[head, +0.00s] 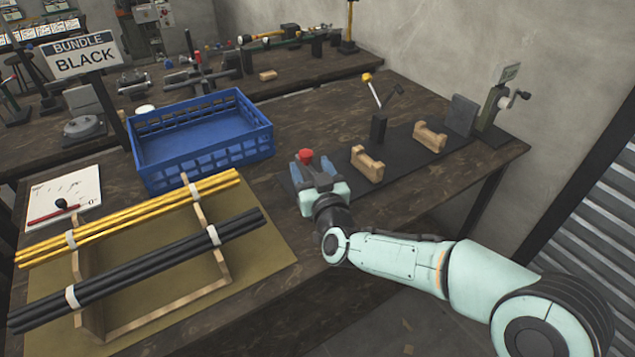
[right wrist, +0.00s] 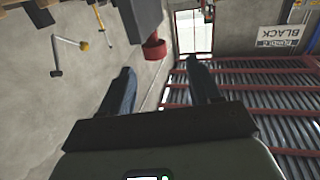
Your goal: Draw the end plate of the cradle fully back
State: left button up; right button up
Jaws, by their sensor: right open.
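The cradle is a dark base strip (head: 398,158) along the table's right side, with two notched wooden saddles (head: 367,164) (head: 430,137) on it. A grey upright plate (head: 463,114) stands at its far end. A red knob (head: 305,156) shows at its near end, beside my right gripper; in the right wrist view the knob (right wrist: 154,48) sits on a grey block. I cannot tell which plate is the end plate. My right gripper (head: 312,167) is open, its two blue fingers apart and empty. The knob appears beyond the fingertips (right wrist: 160,70). My left gripper is out of view.
A lever with a yellow knob (head: 372,90) stands behind the cradle, and a crank unit (head: 494,106) at its far end. A blue crate (head: 203,138) stands left. Yellow rods (head: 130,218) and black rods (head: 140,268) lie on a wooden rack in front. A wall rises right.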

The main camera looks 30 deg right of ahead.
jog(key=s, duration=0.2)
jog(key=s+a, duration=0.1)
jog(key=s, duration=0.2)
dwell(0.4)
